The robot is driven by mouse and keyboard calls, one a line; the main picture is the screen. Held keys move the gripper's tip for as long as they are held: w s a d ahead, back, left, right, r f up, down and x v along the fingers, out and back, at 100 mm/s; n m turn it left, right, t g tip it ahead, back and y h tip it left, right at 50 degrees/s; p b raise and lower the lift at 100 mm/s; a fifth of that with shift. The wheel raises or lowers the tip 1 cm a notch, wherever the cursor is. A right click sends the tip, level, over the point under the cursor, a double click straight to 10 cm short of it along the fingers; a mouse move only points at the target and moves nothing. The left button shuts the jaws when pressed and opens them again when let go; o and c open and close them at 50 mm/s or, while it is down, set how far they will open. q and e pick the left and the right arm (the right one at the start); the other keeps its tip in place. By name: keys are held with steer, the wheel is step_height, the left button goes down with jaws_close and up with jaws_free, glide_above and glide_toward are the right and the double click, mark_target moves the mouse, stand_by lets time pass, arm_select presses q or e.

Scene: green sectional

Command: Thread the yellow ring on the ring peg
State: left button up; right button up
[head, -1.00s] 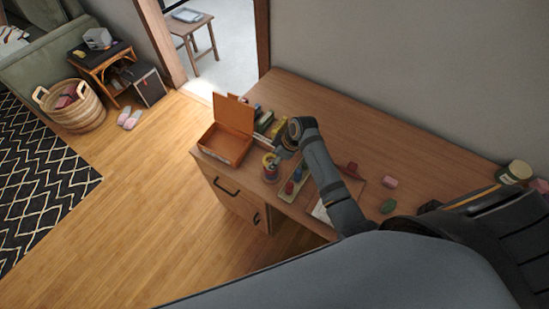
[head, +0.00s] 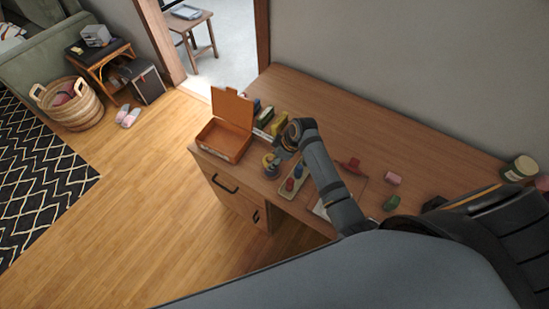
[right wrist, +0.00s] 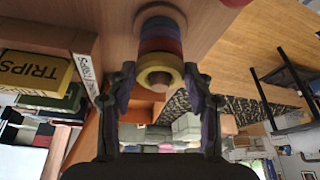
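The ring peg stands upright near the desk's front edge, with a blue ring (right wrist: 160,29) and a red ring (right wrist: 160,45) stacked on it above its wooden base (right wrist: 160,11). The yellow ring (right wrist: 171,66) sits around the peg, over the red ring, and the peg's tip shows through its hole in the right wrist view. In the head view my right gripper (head: 277,157) partly hides the stack (head: 270,168). My left gripper is not in view.
An open orange box (head: 225,150) stands left of the peg. Several small boxes (head: 277,124) lie behind it. A tray with colored pegs (head: 292,186) is close on the right. A red object (head: 352,165), pink block (head: 393,178) and green object (head: 391,203) lie farther right.

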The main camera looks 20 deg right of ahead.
steer(key=o, duration=0.5)
steer(key=v, duration=1.2)
